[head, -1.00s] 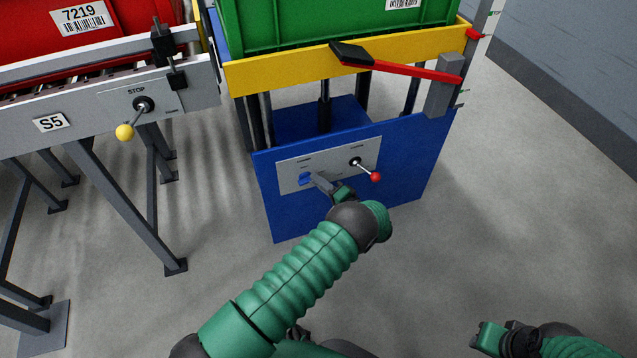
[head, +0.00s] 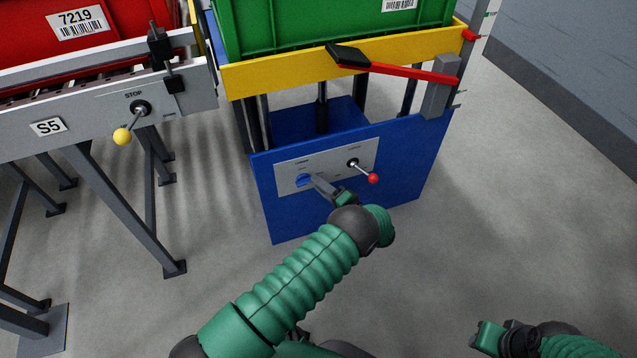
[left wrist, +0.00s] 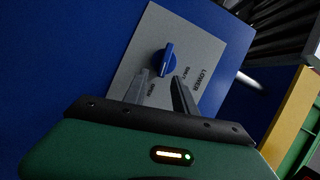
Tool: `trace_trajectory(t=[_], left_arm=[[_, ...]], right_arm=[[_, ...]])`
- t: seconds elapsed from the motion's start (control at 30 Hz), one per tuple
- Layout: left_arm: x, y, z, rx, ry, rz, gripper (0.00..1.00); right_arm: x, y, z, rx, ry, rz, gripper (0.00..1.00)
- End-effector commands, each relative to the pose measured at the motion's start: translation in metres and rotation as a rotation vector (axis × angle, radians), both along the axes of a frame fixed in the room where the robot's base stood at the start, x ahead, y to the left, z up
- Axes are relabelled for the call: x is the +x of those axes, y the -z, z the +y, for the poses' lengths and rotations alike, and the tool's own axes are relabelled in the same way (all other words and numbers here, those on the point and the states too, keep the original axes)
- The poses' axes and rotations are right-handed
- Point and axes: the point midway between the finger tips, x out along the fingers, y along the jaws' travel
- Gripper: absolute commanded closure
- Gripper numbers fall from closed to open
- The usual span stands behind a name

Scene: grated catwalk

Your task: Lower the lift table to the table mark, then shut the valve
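The lift table has a yellow deck (head: 290,78) above a blue base (head: 410,172). Its red pointer (head: 469,36) sits beside the upright scale (head: 485,25); I cannot read which mark is the table mark. The valve is a blue knob (head: 304,180) on the grey front panel (head: 327,160); the knob also shows in the left wrist view (left wrist: 167,60), under LOWER. My left gripper (left wrist: 160,75) is open, its fingertips apart, just short of or beside the knob; contact is unclear. In the head view my left gripper (head: 318,183) partly covers the panel. My right gripper (head: 482,335) is low at right, its fingers unclear.
A red-ball lever (head: 372,178) is on the same panel. A red bar with a black pad (head: 348,57) crosses the deck, which carries a green crate (head: 330,28). Conveyor S5 (head: 80,118) with a yellow-ball STOP lever (head: 123,136) stands left. Floor at right is clear.

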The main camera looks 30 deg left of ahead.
Motion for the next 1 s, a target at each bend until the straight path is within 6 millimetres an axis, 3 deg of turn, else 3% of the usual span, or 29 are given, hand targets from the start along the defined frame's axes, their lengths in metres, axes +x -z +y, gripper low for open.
trace_trajectory(t=[0.2,0.5,0.7,1.0], left_arm=[[-0.018,-0.010,-0.057,-0.001,0.006,0.002,0.67],[-0.042,-0.014,-0.130,-0.001,0.004,0.000,0.67],[-0.049,-0.013,-0.147,0.000,0.002,0.001,0.67],[-0.048,-0.013,-0.147,-0.001,0.002,0.000,0.67]], right_arm=[[0.000,-0.027,0.000,0.000,0.000,0.000,0.67],[0.000,-0.045,0.000,0.000,0.000,0.000,0.67],[0.000,-0.046,0.000,0.000,0.000,0.000,0.67],[0.000,-0.046,0.000,0.000,0.000,0.000,0.67]])
